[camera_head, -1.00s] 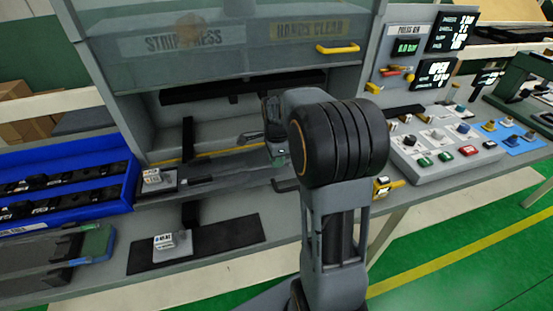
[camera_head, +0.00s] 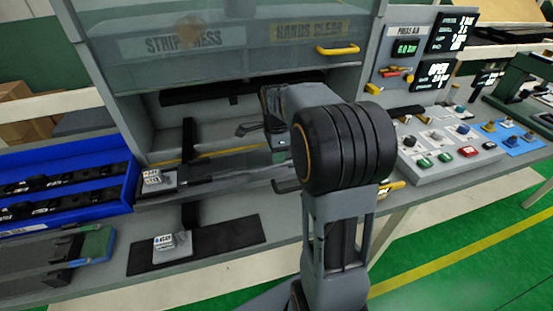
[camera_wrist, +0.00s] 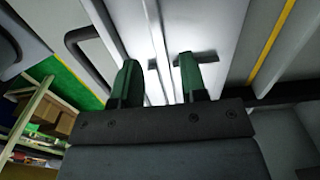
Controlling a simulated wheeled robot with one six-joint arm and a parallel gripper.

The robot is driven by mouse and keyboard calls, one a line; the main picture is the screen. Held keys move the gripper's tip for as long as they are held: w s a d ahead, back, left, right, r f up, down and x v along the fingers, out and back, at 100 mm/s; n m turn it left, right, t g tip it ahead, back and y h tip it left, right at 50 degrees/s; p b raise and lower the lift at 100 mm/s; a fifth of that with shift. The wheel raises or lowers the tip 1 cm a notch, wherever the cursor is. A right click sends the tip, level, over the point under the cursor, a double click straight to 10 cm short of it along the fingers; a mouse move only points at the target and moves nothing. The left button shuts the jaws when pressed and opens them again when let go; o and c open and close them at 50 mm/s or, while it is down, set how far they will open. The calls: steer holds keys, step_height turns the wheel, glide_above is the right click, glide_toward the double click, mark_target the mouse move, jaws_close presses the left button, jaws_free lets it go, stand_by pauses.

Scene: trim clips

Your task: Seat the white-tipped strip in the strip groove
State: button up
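My gripper (camera_wrist: 157,85) has two green fingers, apart, with only a pale grey surface showing between them. In the head view my gripper (camera_head: 277,143) is over the bed below the raised strip press guard, partly hidden by my wrist. A long grey band (camera_head: 235,167) runs along the bed from a labelled block to below my gripper. In the wrist view thin straight lines (camera_wrist: 153,72) run along the pale surface beyond the fingers; I cannot tell whether they are the strip groove. I cannot make out a white tip, so I cannot identify the white-tipped strip.
A blue tray (camera_head: 65,215) with dark parts stands at left; dark pieces with green ends (camera_head: 95,243) lie before it. A black mat (camera_head: 225,238) carries a labelled block (camera_head: 172,247). A button panel (camera_head: 445,150) is at right. The guard with yellow handle (camera_head: 338,48) overhangs the bed.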

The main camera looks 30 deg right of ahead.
step_height(320, 180, up, 8)
steer(key=s+a+f+n+t, duration=0.1)
steer(key=s+a+f+n, duration=0.1)
steer(key=s+a+n, duration=0.3)
steer(key=s+a+f+n+t, duration=0.2)
steer(key=s+a+n, duration=0.4)
steer(key=s+n, duration=0.5)
steer(key=f+n, duration=0.1)
steer(key=n, duration=0.3)
steer(key=shift+f+t, duration=0.3)
steer(key=shift+w+a, duration=0.1)
steer(key=shift+a, duration=0.1)
